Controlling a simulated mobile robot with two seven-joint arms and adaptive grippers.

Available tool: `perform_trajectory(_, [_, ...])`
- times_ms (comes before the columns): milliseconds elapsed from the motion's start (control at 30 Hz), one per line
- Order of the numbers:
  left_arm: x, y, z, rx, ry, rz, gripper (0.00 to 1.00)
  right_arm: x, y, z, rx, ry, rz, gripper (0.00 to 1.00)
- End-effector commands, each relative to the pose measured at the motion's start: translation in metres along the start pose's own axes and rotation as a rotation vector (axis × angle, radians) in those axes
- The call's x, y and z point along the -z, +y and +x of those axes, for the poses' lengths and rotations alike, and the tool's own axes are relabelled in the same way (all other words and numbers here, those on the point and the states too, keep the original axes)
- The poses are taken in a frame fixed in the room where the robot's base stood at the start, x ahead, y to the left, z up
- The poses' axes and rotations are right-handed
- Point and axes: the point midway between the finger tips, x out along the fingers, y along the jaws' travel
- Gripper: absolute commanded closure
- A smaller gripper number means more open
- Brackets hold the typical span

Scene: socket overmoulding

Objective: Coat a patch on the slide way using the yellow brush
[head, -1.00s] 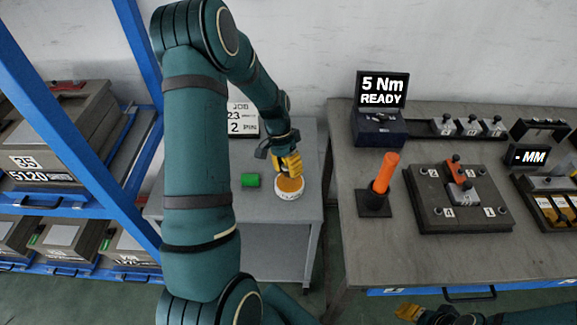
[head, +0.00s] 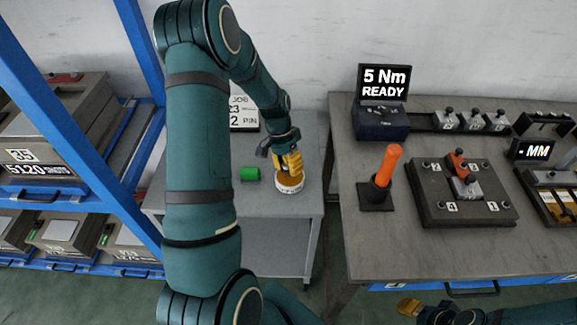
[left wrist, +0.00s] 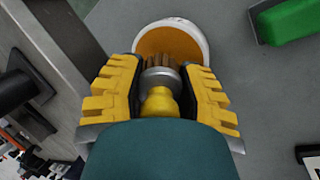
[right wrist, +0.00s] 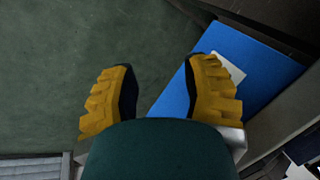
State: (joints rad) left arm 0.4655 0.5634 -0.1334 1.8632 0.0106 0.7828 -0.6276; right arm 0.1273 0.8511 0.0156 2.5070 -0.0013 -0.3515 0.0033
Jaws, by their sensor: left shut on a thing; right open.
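My left gripper (head: 288,160) is shut on the yellow brush (left wrist: 160,103), with its metal collar and brown bristles (left wrist: 160,62) between the fingers in the left wrist view. The brush tip is at the white-rimmed pot (head: 290,187) of orange-brown paste; I cannot tell whether the bristles touch the paste. The pot also shows in the left wrist view (left wrist: 207,45). My right gripper (right wrist: 160,90) is open and empty, low in front of the bench in the head view (head: 409,307). A dark block (head: 430,210) with numbered corners carries an orange-topped part (head: 456,160). I cannot identify the slide way for certain.
An orange-handled tool (head: 387,165) stands in a holder on the bench (head: 345,260). A blue rack (head: 75,120) with moulds stands at left. A "5 Nm READY" display (head: 384,82) stands behind.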

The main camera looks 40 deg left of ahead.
Motion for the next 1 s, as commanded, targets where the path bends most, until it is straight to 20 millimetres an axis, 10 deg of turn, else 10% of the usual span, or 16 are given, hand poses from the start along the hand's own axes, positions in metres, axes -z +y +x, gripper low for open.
perform_trajectory(1000, [0.0008, -0.0036, 0.0101, 0.0, 0.0, 0.0, 1.0, -0.0007, 0.0027, 0.0072, 0.0, 0.0, 0.0, 0.53])
